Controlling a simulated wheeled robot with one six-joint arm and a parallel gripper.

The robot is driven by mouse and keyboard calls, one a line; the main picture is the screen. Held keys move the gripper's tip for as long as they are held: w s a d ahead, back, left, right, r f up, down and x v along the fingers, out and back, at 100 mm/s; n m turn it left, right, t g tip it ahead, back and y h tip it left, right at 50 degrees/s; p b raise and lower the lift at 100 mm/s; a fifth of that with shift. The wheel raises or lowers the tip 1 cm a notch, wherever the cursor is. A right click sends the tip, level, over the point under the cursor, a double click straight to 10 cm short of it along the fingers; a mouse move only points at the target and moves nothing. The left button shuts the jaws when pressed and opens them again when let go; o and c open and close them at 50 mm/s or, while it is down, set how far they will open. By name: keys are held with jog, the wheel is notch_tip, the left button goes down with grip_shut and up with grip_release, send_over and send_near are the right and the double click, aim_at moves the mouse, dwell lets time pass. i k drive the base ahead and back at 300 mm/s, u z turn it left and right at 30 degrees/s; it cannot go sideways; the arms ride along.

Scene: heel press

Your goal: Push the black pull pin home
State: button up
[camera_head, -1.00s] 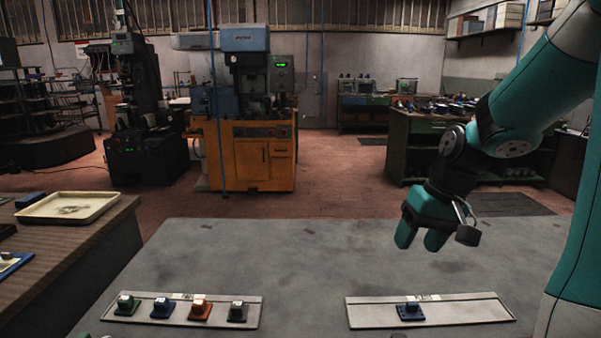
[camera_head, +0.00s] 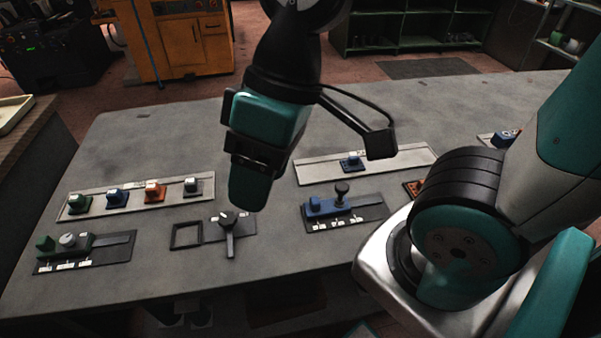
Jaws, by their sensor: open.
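A black knob on a short stem (camera_head: 341,189), which looks like the pull pin, stands upright from a blue block on a dark plate (camera_head: 374,213) right of centre. A gap of stem shows between the knob and the block. My gripper (camera_head: 248,196) points down, left of the knob and apart from it. Its jaws are open and appear empty; it is seen side-on, so one finger largely hides the other.
A black lever (camera_head: 228,232) on a plate lies just below my gripper. A green block unit (camera_head: 75,242) is at the left. A pale strip with several coloured knobs (camera_head: 93,209) and another pale strip (camera_head: 397,162) lie behind. Bare table surrounds them.

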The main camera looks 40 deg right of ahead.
aim_at(341, 188)
jog(key=u, duration=0.85)
jog(key=k, duration=0.6)
jog(key=z, duration=0.65)
